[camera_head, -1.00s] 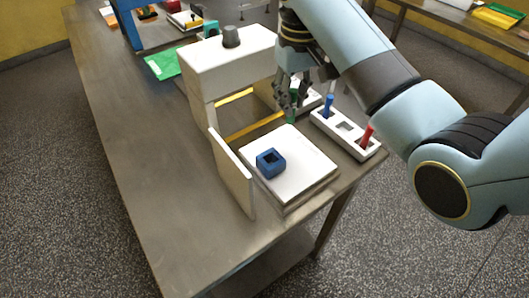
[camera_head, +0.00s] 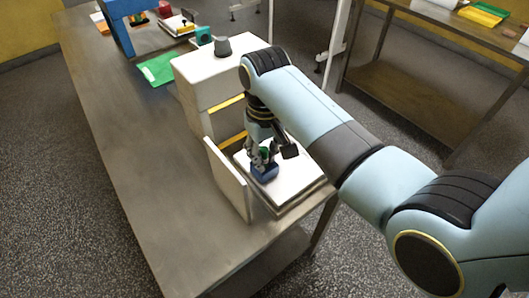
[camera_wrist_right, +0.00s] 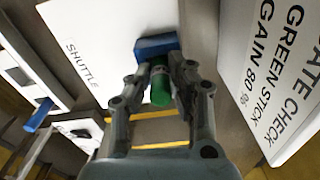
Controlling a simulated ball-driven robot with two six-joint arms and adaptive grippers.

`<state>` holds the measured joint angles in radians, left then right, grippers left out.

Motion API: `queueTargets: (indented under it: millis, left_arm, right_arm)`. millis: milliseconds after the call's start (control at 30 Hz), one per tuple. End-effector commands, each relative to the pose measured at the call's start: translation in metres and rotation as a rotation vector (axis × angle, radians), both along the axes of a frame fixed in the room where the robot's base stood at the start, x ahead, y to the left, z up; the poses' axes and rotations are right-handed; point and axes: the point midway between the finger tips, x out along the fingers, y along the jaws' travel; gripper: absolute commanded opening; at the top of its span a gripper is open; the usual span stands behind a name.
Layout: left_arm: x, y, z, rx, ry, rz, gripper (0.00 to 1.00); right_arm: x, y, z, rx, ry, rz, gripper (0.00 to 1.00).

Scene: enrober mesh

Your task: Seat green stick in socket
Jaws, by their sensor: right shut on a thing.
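The green stick (camera_wrist_right: 160,88) is between the fingers of my right gripper (camera_head: 263,160), which is shut on it; the gripper also shows in the wrist view (camera_wrist_right: 160,68). The blue square socket (camera_head: 264,173) stands on the white plate marked SHUTTLE (camera_head: 302,182). In the wrist view the socket (camera_wrist_right: 157,45) is just beyond the fingertips, in line with the stick. The stick's lower end is hidden, so I cannot tell whether it is above the socket or inside it. My left gripper is not in view.
A white upright panel (camera_head: 228,178) stands left of the plate; its text in the wrist view names the green stick. The white machine housing (camera_head: 200,75) rises behind. A rack (camera_wrist_right: 28,68) with a blue stick (camera_wrist_right: 38,115) is beside the plate. The table's left side is clear.

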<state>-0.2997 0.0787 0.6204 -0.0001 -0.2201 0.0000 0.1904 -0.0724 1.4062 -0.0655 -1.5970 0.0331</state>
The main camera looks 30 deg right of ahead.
Motion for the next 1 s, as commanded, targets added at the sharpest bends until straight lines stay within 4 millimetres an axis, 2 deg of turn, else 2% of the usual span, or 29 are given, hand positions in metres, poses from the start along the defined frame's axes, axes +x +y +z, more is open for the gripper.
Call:
queueTargets:
  millis: [100,133,300,533,667,767,1000]
  left_arm:
    - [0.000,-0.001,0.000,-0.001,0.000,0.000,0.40]
    - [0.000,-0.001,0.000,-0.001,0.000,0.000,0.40]
    - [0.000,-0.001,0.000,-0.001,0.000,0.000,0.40]
    - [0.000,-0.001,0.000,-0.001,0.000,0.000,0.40]
    - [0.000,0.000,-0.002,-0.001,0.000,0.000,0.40]
    - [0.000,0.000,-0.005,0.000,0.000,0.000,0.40]
    - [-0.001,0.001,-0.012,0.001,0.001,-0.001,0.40]
  right_arm:
    - [0.000,0.000,-0.003,0.000,0.000,0.000,0.00]
    - [0.000,0.000,-0.003,0.000,0.000,0.000,0.22]
    - [0.000,0.000,-0.002,0.000,0.000,0.000,0.41]
    - [0.000,0.000,-0.002,0.000,0.000,0.000,0.41]
    - [0.001,0.000,0.006,0.000,-0.001,0.000,0.41]
    - [0.001,0.000,0.022,0.001,-0.004,0.001,0.41]
    - [0.001,0.000,0.077,0.001,-0.004,0.000,0.41]
